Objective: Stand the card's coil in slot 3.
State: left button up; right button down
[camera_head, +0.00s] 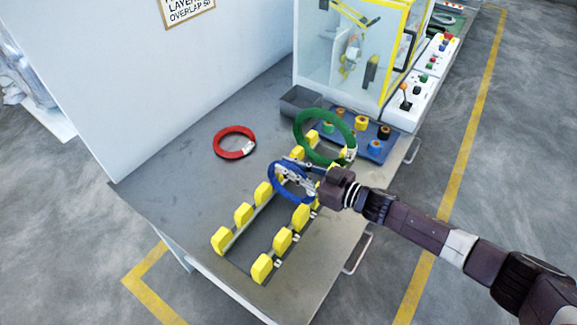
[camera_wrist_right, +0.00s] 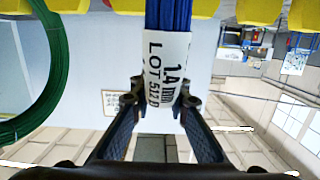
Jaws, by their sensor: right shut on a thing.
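My right gripper (camera_head: 299,180) is shut on the blue coil (camera_head: 274,181). In the right wrist view its fingers (camera_wrist_right: 160,98) close on the white tag of the blue coil (camera_wrist_right: 168,14), which reads "1A" and "LOT 512". The blue coil is upright among the yellow blocks of the rack (camera_head: 242,236); I cannot tell whether it rests in a slot or hangs just above. A green coil (camera_head: 297,136) stands upright farther back in the rack, also at left in the wrist view (camera_wrist_right: 55,60). Slot numbers are not readable. My left gripper is out of view.
A red coil (camera_head: 216,146) lies flat on the table (camera_head: 165,190), left of the rack. Behind the rack are a grey bin (camera_head: 297,102), a blue tray (camera_head: 378,147) of coloured spools and a glass-walled machine (camera_head: 320,60). The near rack blocks (camera_head: 262,268) hold no coil.

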jog(key=shift+f+b, duration=0.3)
jog(key=shift+f, duration=0.05)
jog(key=c, duration=1.8)
grip_release()
jog(key=shift+o, duration=0.2)
jog(key=shift+f, duration=0.15)
jog(key=shift+s+d, duration=0.1)
jog(key=v, duration=1.1)
jog(key=shift+s+d+r, duration=0.2)
jog(key=shift+d, duration=0.05)
